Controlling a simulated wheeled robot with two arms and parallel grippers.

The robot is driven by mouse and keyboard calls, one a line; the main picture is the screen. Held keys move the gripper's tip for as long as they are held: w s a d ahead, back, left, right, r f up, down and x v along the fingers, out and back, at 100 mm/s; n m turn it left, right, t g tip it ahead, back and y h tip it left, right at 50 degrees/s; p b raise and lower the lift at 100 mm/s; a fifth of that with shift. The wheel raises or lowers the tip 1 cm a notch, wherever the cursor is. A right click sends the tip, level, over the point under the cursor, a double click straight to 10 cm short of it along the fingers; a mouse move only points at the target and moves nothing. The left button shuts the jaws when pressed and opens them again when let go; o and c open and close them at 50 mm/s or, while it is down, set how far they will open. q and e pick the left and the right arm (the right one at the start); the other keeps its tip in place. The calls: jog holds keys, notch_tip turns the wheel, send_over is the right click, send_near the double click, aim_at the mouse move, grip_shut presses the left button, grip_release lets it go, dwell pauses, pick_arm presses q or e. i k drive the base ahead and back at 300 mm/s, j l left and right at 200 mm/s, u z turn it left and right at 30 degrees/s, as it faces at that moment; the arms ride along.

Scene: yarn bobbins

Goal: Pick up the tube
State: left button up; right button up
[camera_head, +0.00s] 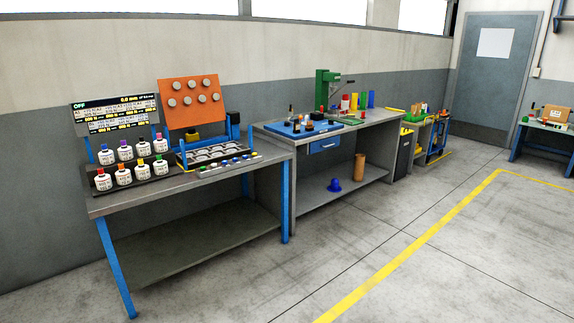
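A brown upright tube (360,167) stands on the lower shelf of the middle workbench, near its right end. A blue flanged piece (334,185) sits on the same shelf to its left. On top of that bench, a yellow cylinder (362,100) and a blue cylinder (371,99) stand upright at the back right; I cannot tell which of these the task means. Neither of my grippers is in view, so nothing is seen touching any of them.
The near workbench (200,192) holds several bottles, a display (116,115) and an orange panel (191,102). The middle workbench (385,130) carries a green press (326,90). A dark bin (404,155) stands right of it. Open floor lies in front, crossed by a yellow line (420,240).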

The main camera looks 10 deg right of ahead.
aim_at(346, 102)
jog(key=i+l+z, duration=0.4)
jog(key=i, duration=0.4)
jog(key=i+z, duration=0.4)
jog(key=i, duration=3.25)
jog(key=i+u, duration=0.15)
jog(key=i, duration=0.7)
jog(key=i+l+u, duration=0.2)
jog(key=i, duration=0.65)
